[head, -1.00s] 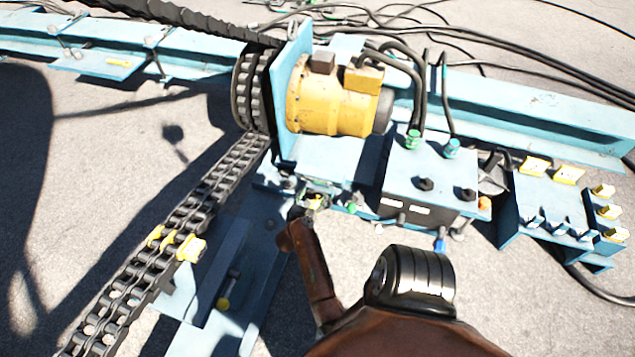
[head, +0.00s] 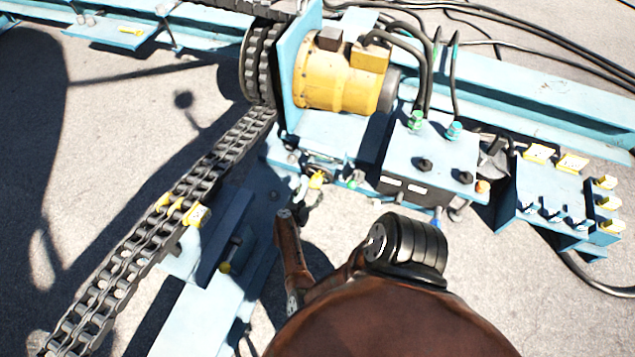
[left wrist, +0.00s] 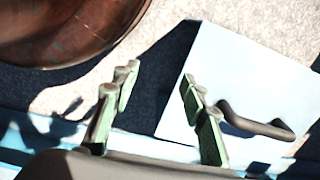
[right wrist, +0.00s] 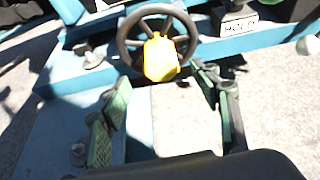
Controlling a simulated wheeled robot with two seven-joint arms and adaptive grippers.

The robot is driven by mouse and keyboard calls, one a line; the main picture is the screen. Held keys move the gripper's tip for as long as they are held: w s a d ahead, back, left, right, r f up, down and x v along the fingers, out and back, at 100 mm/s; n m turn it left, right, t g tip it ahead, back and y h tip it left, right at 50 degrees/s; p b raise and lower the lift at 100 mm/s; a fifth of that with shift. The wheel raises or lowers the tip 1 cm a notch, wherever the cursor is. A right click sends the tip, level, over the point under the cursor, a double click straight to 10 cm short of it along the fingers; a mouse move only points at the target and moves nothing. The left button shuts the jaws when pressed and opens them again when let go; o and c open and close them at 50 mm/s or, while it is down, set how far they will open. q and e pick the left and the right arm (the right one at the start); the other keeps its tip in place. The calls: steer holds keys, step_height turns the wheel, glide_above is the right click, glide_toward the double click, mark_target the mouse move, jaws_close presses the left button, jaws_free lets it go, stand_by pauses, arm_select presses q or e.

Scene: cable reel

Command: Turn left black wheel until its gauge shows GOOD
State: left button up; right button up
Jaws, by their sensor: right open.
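A dark spoked wheel (right wrist: 157,38) with a yellow tag (right wrist: 161,60) hanging over its lower part is at the top of the right wrist view. A black block with a white label, seemingly HOLD (right wrist: 238,27), is right of the wheel. No gauge reading can be made out. My left gripper (left wrist: 157,80) is open and empty.
A yellow motor (head: 335,80) stands behind the wheel area, and a chain (head: 150,225) runs down the left. A box with black knobs (head: 424,163) stands to the right. A pale plate with a dark handle (left wrist: 260,127) lies beside my left fingers.

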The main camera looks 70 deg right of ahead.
mark_target(314, 186)
steer(key=b+x, duration=0.2)
steer(key=x, duration=0.4)
steer(key=shift+d+f, duration=0.25)
steer(key=shift+d, duration=0.45)
arm_select(q)
step_height(314, 186, up, 7)
steer(key=w+d, duration=0.1)
steer(key=shift+r, duration=0.2)
steer(key=shift+d, duration=0.1)
arm_select(e)
steer(key=shift+c, duration=0.2)
jaws_close()
